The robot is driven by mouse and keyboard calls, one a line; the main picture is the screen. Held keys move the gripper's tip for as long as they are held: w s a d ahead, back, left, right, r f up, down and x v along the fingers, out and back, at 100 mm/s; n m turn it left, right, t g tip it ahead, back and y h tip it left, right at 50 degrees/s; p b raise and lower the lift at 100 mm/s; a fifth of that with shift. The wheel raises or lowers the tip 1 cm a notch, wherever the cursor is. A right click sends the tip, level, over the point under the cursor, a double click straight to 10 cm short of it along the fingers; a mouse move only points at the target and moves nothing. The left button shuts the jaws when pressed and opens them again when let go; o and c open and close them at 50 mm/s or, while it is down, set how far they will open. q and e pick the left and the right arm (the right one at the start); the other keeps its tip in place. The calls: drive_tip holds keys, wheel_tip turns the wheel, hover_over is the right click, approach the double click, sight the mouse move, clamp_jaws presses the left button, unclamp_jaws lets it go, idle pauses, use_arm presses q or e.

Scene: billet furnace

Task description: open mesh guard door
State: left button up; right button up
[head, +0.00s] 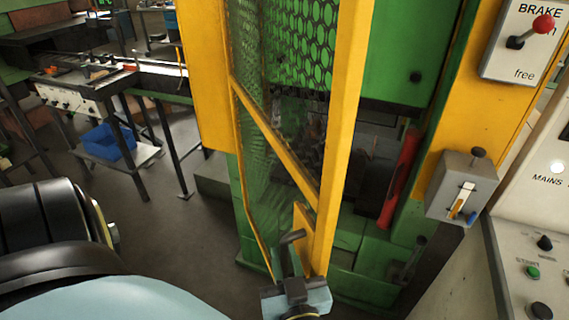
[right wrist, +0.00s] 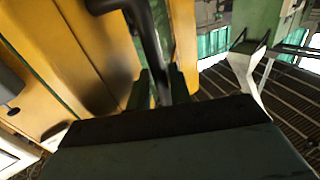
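The mesh guard door (head: 347,120) has a yellow frame with dark mesh and a diagonal brace. It stands ajar in the head view, its free edge swung out towards me, with a gap between it and the right yellow post. Its dark bent handle (head: 291,240) is low on the free edge. My right gripper (head: 294,283) is at this handle. In the right wrist view, the handle bar (right wrist: 150,45) runs between the two fingers (right wrist: 160,88), which appear closed on it. My left gripper is out of view.
A brake lever box (head: 515,45), a grey switch box (head: 463,188) and a control panel (head: 535,265) stand at the right. A red bar (head: 400,178) is inside the opening. A bench with a blue bin (head: 108,142) stands back left. Floor left of the door is clear.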

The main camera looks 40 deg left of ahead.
drive_tip(key=p+v, duration=0.7)
drive_tip(key=v, duration=0.5)
drive_tip(key=shift+s+d, duration=0.25)
drive_tip(key=shift+d, duration=0.1)
